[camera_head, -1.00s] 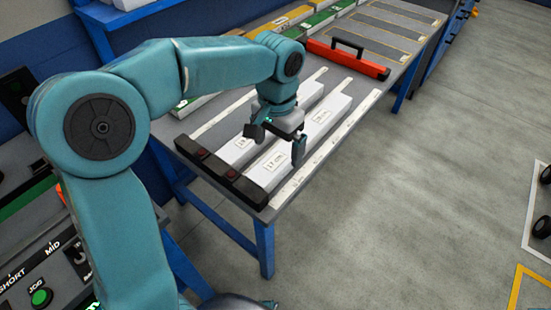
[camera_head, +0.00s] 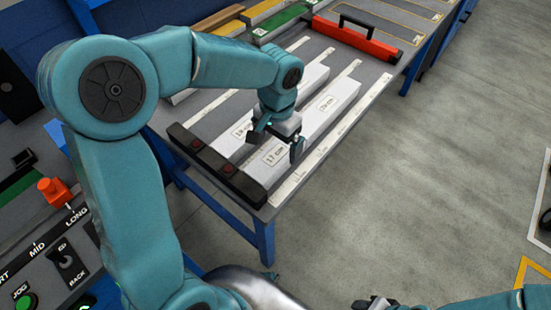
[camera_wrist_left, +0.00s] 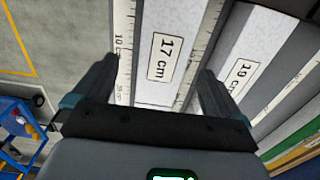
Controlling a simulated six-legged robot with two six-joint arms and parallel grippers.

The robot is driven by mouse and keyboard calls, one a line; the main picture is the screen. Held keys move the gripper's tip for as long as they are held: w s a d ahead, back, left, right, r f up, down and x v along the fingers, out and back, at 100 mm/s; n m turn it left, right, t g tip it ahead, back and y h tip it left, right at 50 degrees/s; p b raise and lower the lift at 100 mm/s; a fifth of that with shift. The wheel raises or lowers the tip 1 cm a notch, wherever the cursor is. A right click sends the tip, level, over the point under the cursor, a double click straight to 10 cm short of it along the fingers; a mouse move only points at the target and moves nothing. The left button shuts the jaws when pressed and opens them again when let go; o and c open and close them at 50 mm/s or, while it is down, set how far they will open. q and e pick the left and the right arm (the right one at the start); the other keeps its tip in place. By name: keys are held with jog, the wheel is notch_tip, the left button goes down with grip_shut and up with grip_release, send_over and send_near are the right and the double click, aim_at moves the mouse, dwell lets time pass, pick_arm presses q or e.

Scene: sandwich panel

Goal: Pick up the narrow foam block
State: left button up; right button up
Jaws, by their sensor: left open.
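A white foam block marked 17 cm (camera_head: 268,165) lies in the right-hand lane of the measuring bench. It also shows in the left wrist view (camera_wrist_left: 162,85), between my fingers. A white block marked 19 cm (camera_wrist_left: 238,75) lies in the lane beside it; this block shows at the left in the head view (camera_head: 229,143). My left gripper (camera_head: 275,144) is open, its fingers pointing down on either side of the 17 cm block. I cannot tell how far down its sides they reach. My right gripper (camera_head: 374,303) is partly in view at the bottom edge, its jaws unclear.
Ruler strips (camera_head: 322,146) run along the lanes, and a dark stop bar (camera_head: 215,164) closes their near end. A red tool with a black handle (camera_head: 356,40) lies across the bench farther back. A control panel (camera_head: 60,265) stands at the lower left.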

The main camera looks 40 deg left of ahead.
aim_at(275, 154)
pick_arm(q)
jog(key=shift+s+d+f, duration=0.1)
jog(key=shift+f, duration=0.5)
jog(key=f, duration=0.5)
jog(key=shift+a+f, duration=0.1)
jog(key=shift+a, duration=0.2)
jog(key=c, duration=1.1)
